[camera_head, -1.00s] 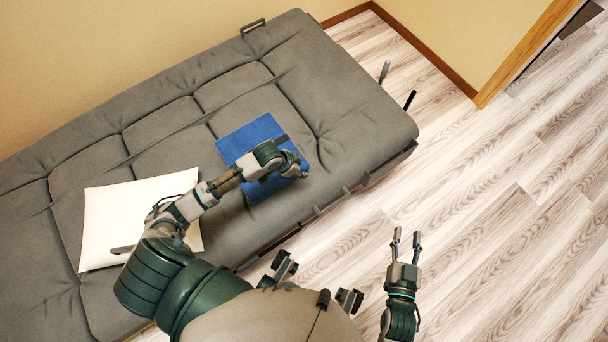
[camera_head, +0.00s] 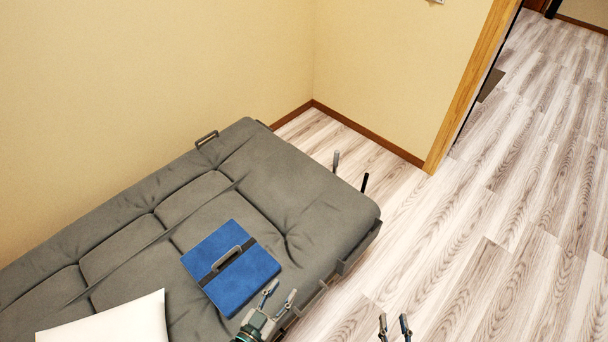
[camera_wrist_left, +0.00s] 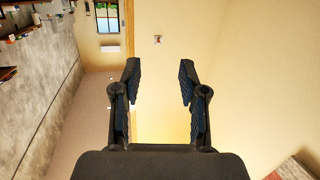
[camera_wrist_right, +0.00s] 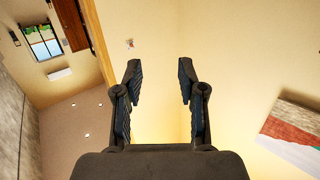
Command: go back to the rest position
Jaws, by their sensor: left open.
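My left gripper (camera_head: 281,298) is at the front edge of the grey sofa bed in the head view, its fingers spread. Its open fingers also show in the left wrist view (camera_wrist_left: 160,82), with nothing between them. A blue folded item with a dark strap and handle (camera_head: 232,268) lies on the mattress just up and left of it, apart from the fingers. My right gripper (camera_head: 395,324) is at the bottom edge of the head view, over the floor. Its fingers are apart and empty in the right wrist view (camera_wrist_right: 160,82).
The grey sofa bed (camera_head: 180,212) fills the left, with a white pillow or sheet (camera_head: 110,322) on it. Metal posts (camera_head: 336,161) stand at its far right end. Wooden floor (camera_head: 440,250) on the right is clear, leading to a doorway with a wooden frame (camera_head: 470,85).

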